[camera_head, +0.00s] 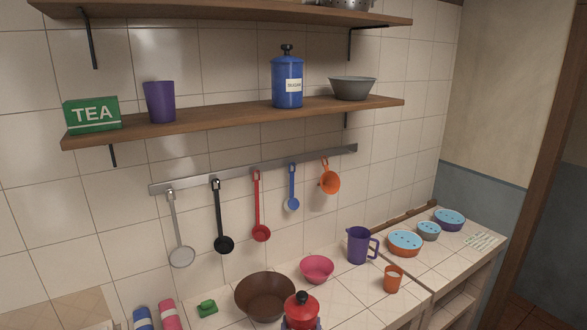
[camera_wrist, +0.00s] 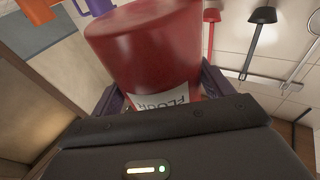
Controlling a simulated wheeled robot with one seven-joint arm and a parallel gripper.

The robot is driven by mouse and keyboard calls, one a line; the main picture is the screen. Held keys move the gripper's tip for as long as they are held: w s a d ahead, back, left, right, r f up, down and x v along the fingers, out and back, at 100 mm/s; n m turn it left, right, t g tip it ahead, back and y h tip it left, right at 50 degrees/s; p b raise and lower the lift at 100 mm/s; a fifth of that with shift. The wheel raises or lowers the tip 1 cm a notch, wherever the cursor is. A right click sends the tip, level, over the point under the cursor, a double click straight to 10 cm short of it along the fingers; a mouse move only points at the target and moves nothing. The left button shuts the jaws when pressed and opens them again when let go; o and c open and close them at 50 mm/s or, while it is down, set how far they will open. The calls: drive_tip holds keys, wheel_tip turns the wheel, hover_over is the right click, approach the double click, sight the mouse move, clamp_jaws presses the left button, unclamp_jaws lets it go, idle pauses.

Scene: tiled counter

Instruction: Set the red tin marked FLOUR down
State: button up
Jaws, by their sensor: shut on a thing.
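The red tin marked FLOUR (camera_head: 301,307) is at the bottom edge of the head view, upright, with a dark knob on its lid. In the wrist view the tin (camera_wrist: 145,45) fills the upper middle, its white FLOUR label upside down in the picture. My gripper (camera_wrist: 160,92) is shut on the tin, one dark finger on each side. In the head view a bit of my gripper (camera_head: 301,325) shows at the tin's lower part. The tin's base is hidden there, so I cannot tell whether it touches the counter.
A brown bowl (camera_head: 265,296) stands close left of the tin, a pink bowl (camera_head: 317,269) behind it. A purple jug (camera_head: 357,246) and an orange cup (camera_head: 393,279) stand to the right. Bare counter tiles (camera_head: 350,298) lie between. Ladles hang above; the lower shelf (camera_head: 220,122) holds several things.

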drive_tip(key=s+d+f+y+b, duration=0.1)
drive_tip(key=s+d+f+b, duration=0.2)
drive_tip(key=s+d+f, duration=0.9)
drive_tip(key=shift+s+d+n, duration=0.4)
drive_tip(key=shift+s+d, duration=0.1)
drive_tip(key=shift+s, duration=0.05)
drive_tip(key=shift+r, duration=0.1)
